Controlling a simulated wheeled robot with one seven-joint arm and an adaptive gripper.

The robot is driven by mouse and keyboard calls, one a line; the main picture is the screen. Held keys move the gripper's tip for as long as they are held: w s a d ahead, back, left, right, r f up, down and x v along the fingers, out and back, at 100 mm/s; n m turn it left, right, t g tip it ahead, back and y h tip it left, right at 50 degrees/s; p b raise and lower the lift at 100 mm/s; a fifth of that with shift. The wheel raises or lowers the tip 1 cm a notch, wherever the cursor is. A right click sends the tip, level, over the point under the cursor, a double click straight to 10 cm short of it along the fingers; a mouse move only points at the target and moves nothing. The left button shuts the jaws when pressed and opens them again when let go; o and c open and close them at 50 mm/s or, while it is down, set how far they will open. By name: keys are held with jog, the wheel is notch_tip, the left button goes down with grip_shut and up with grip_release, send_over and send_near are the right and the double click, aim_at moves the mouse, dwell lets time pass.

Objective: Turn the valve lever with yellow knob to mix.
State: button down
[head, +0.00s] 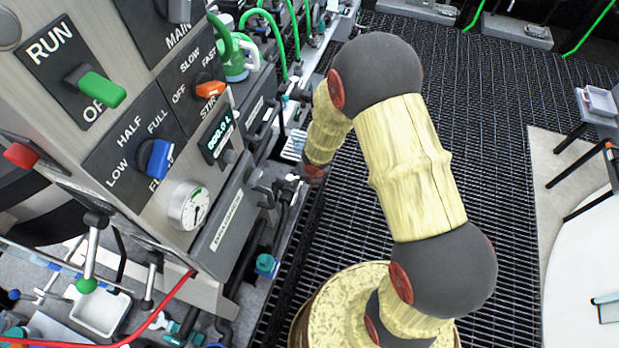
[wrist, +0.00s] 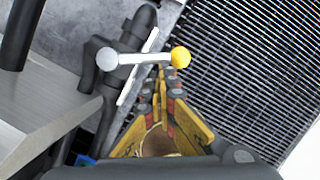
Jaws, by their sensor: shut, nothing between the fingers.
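The valve lever (wrist: 145,59) is a short pale metal bar in the upper middle of the wrist view. It runs nearly level from a round pale hub (wrist: 107,59) on the left to a round yellow knob (wrist: 181,57) on the right. My gripper (wrist: 163,78), with yellow and dark fingers, comes up from below with its tips together and empty. The tips are just below the bar, close to the knob. I cannot tell whether they touch it. In the head view my arm reaches toward the panel's right side, and the lever is too small to make out.
Dark pipework (wrist: 92,88) holds the hub, with a grey panel edge (wrist: 40,105) at lower left. Dark grating (wrist: 235,50) lies open to the right. In the head view a control panel (head: 150,75) with knobs stands left, and a white round table (head: 590,260) stands right.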

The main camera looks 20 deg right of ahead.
jog(key=w+n+p, duration=0.1)
jog(key=n+p, duration=0.1)
jog(key=w+d+n+y+p, duration=0.1)
jog(key=n+p, duration=0.1)
jog(key=w+n+p, duration=0.1)
jog(key=p, duration=0.2)
jog(key=shift+d+r+n+y, duration=0.15)
jog(key=shift+r+n+y, duration=0.1)
jog(key=shift+n+y, duration=0.15)
jog(key=shift+w+a+f+n+g+y+p, duration=0.15)
jog(key=shift+w+n+g+y+p, duration=0.1)
jog(key=shift+w+n+p, duration=0.9)
jog(key=shift+w+a+f+n+g+y+p, duration=0.1)
jog(key=shift+w+n+g+y+p, duration=0.15)
jog(key=shift+w+n+p, duration=0.9)
jog(key=shift+s+p, duration=0.3)
jog(key=shift+p, duration=0.35)
jog(key=shift+r, duration=0.1)
